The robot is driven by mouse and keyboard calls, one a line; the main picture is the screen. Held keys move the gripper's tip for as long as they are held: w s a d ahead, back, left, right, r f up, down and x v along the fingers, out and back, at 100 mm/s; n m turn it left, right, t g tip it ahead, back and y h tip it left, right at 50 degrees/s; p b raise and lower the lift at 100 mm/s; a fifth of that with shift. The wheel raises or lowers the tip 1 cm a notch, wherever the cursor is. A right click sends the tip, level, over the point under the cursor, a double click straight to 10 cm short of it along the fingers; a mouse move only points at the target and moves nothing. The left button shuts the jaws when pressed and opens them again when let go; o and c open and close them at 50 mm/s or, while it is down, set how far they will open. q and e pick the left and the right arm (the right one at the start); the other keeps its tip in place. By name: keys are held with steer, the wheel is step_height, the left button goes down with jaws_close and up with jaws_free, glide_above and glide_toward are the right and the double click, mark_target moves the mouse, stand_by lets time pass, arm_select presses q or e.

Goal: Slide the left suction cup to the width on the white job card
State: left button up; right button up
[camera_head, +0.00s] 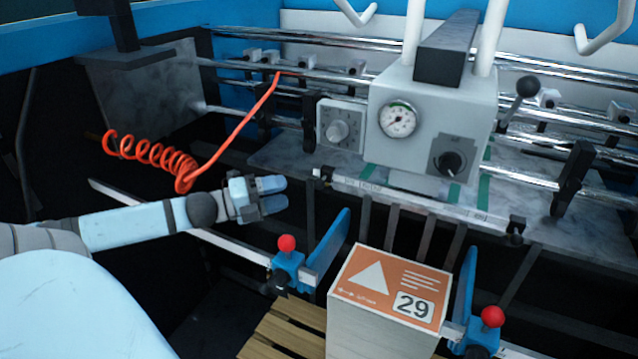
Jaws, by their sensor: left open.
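My left gripper (275,195) reaches in from the left. Its two short blue fingers are open and empty, above and left of a blue clamp with a red knob (287,244), apart from it. I cannot clearly identify the left suction cup. A pale marked scale bar (420,201) runs below the machine head, with small dark fittings at its left end (322,174) and right end (515,230). I see no separate white job card; an orange sheet with a white "29" patch (388,286) lies on top of a pale stack. My right gripper is not in view.
The grey machine head with a gauge (397,119) stands behind the bar. A coiled red hose (150,155) hangs above my left arm. Another blue clamp with a red knob (492,317) stands right of the stack. Wooden slats (285,335) lie below. Chrome rails cross the back.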

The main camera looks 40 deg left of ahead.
mark_target(319, 184)
arm_select(q)
steer(key=shift+p+x, duration=0.35)
steer(key=shift+x, duration=4.45)
jaws_close()
